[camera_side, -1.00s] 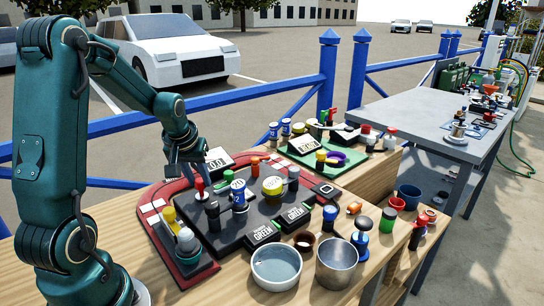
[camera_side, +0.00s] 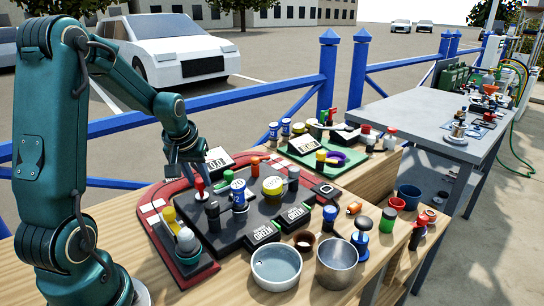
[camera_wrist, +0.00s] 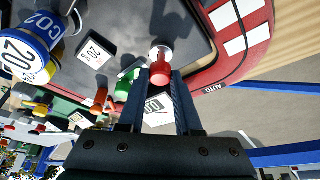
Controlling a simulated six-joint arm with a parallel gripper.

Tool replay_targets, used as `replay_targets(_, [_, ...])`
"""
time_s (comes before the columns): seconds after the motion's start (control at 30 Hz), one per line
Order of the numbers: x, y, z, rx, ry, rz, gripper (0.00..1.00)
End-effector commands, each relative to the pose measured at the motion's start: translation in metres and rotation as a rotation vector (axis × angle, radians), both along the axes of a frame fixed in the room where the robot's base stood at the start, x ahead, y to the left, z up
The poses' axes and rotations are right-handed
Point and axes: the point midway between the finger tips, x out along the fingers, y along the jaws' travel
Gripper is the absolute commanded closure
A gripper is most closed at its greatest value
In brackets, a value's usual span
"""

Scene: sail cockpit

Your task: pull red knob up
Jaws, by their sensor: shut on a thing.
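The red knob (camera_side: 200,184) stands at the far left part of the dark panel, with a pale stem below it in the side view. My gripper (camera_side: 197,173) reaches down over it from above. In the wrist view the red knob (camera_wrist: 161,72) sits between the two blue fingers of my gripper (camera_wrist: 166,82), with a round white part beyond it. The fingers are shut on the knob's sides. How far it is raised cannot be told.
A display box (camera_side: 217,160) is just behind the gripper. Several knobs crowd the panel. Two bowls (camera_side: 277,268) stand in front.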

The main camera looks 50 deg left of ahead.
Motion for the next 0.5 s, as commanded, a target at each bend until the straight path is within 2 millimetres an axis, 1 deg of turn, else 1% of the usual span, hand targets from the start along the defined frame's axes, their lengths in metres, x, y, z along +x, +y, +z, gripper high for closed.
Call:
replay_targets(0.27, [0.0, 0.0, 0.002, -0.001, -0.001, 0.0, 1.0])
replay_targets(0.4, [0.001, 0.0, 0.017, 0.002, -0.004, 0.001, 1.0])
replay_targets(0.5, [0.001, 0.0, 0.024, 0.001, -0.003, 0.001, 1.0])
